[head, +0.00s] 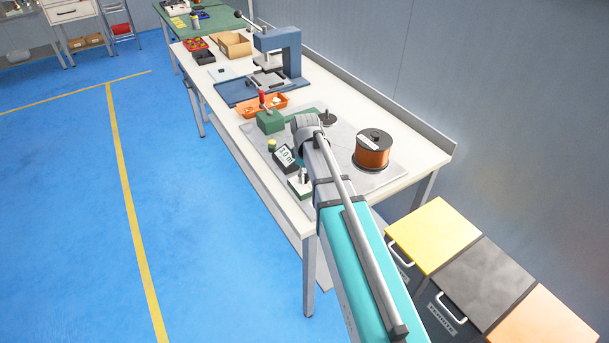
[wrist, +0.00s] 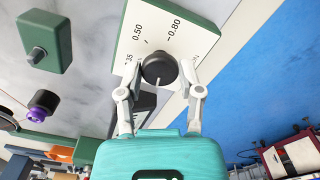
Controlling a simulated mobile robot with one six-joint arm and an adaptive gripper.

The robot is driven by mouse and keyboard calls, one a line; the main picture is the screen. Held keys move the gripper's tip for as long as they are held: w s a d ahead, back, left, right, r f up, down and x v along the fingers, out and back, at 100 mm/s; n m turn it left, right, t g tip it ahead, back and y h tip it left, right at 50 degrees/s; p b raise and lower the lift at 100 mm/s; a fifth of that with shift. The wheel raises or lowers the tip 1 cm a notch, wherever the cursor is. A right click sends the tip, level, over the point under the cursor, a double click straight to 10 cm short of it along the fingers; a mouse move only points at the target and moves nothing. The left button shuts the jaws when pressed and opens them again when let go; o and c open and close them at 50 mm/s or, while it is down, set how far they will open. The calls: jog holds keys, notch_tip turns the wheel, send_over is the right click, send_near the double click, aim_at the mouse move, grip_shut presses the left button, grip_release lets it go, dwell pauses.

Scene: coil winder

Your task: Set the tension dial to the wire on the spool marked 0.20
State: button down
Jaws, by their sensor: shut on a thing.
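The tension dial is a black round knob (wrist: 158,69) with a short white line, on a white scale plate (wrist: 155,15) with green sides. The numbers 0.50 and 0.80 read clearly; others are partly cut or hidden. The white line points toward the bottom of the wrist view, toward my gripper's body. My gripper (wrist: 160,78) is shut on the knob, one finger on each side.
Close to the arm are a small dark plate with white characters (head: 285,156) and a green block with a knob (head: 300,183). A green block with a red handle (head: 269,121), an orange tray (head: 262,106) and a blue press (head: 279,50) stand farther back.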

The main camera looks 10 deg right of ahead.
jog(key=shift+s+m, duration=0.15)
jog(key=shift+m, duration=0.85)
jog(key=shift+c, duration=1.3)
grip_release()
